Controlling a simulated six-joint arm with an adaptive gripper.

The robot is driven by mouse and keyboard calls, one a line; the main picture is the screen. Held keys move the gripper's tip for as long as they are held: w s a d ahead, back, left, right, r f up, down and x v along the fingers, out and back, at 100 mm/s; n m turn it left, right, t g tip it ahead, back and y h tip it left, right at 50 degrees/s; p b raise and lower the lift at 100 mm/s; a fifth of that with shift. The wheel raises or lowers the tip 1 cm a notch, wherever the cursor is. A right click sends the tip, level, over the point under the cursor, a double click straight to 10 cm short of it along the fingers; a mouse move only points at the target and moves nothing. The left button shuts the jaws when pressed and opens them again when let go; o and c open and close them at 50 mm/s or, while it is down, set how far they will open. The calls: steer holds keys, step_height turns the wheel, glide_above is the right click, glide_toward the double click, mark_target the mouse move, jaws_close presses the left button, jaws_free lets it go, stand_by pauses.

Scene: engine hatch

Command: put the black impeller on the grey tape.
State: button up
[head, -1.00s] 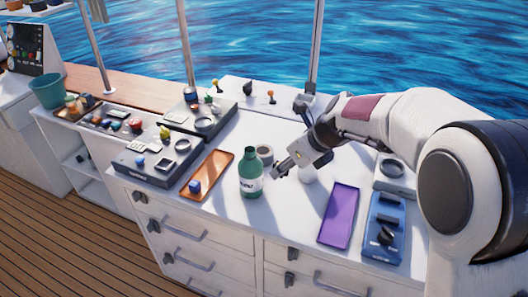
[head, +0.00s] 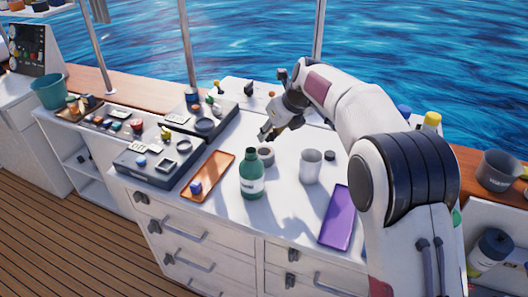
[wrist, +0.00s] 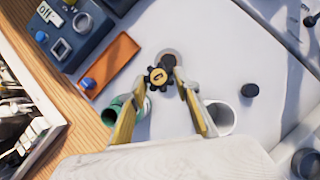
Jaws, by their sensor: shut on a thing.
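The black impeller (wrist: 157,77) has a toothed rim and a yellow middle. It sits between the fingertips of my gripper (wrist: 162,86) in the wrist view, and my gripper is shut on it. The grey tape (wrist: 172,55) is a round roll just beyond the impeller, which partly overlaps it in this view. In the head view the tape (head: 266,157) lies flat on the white counter behind the green bottle. My gripper (head: 266,134) is above and behind the tape there. The impeller is too small to make out clearly in the head view.
A green bottle (head: 251,178) and a light grey cup (head: 311,167) stand close in front of the tape. A small black cap (head: 330,155) is right of the cup. An orange tray (head: 208,176) lies left, a purple tray (head: 339,216) right.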

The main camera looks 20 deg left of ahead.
steer(key=r+m+t, duration=0.1)
steer(key=m, duration=0.1)
glide_above(263, 150)
steer(key=s+d, duration=0.2)
steer(key=shift+w+a+h, duration=0.2)
steer(key=shift+w+h, duration=0.05)
steer(key=shift+h, duration=0.05)
steer(key=shift+f, duration=3.15)
steer(key=shift+f, duration=1.85)
steer(key=shift+f, duration=0.15)
steer(key=o, duration=1.1)
